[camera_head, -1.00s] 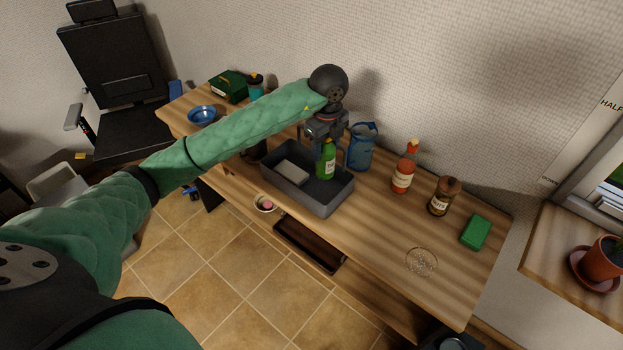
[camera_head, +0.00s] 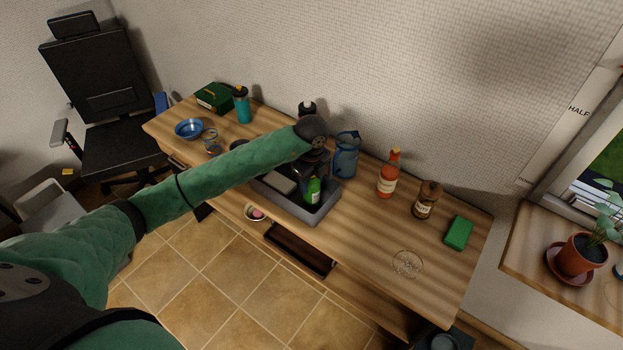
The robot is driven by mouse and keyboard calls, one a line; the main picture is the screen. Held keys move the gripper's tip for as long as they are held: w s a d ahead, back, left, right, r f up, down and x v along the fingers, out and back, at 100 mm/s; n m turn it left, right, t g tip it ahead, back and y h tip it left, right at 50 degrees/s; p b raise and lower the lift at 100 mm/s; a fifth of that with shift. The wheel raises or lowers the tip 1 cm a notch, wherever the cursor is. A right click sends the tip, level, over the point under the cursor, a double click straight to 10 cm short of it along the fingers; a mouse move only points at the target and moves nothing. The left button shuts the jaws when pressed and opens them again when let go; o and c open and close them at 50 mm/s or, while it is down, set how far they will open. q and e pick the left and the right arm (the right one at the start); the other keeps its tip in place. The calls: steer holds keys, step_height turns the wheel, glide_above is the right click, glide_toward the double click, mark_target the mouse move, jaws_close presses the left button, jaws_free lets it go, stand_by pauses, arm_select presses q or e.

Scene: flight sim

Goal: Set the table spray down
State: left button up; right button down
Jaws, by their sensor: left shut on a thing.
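The table spray, seen as a green bottle with a pale label (camera_head: 313,192), stands roughly upright inside the grey bin (camera_head: 322,213) on the wooden table. My left gripper (camera_head: 313,178) reaches down from above and is shut on the bottle's upper part. The gripper and wrist hide the bottle's top. Whether its base touches the bin floor cannot be told. A pale block (camera_head: 279,183) lies in the bin to the left of the bottle. My right gripper is not in view.
A blue pitcher (camera_head: 345,155) stands just behind the bin. A red-orange sauce bottle (camera_head: 388,178), a brown jar (camera_head: 426,202), a green sponge (camera_head: 458,233) and a glass dish (camera_head: 407,264) are to the right. A small bowl (camera_head: 255,213) sits at the front edge. An open drawer (camera_head: 298,252) is below.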

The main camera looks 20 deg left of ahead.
arm_select(q)
steer(key=shift+f, duration=0.1)
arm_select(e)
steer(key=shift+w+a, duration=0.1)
arm_select(q)
steer(key=o, duration=1.1)
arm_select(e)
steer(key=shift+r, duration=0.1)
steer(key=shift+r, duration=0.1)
arm_select(q)
steer(key=shift+r, duration=0.3)
steer(key=shift+r+b, duration=0.55)
steer(key=shift+r, duration=0.05)
step_height(320, 180, up, 9)
steer(key=b, duration=0.3)
steer(key=shift+b, duration=0.4)
steer(key=shift+r, duration=0.75)
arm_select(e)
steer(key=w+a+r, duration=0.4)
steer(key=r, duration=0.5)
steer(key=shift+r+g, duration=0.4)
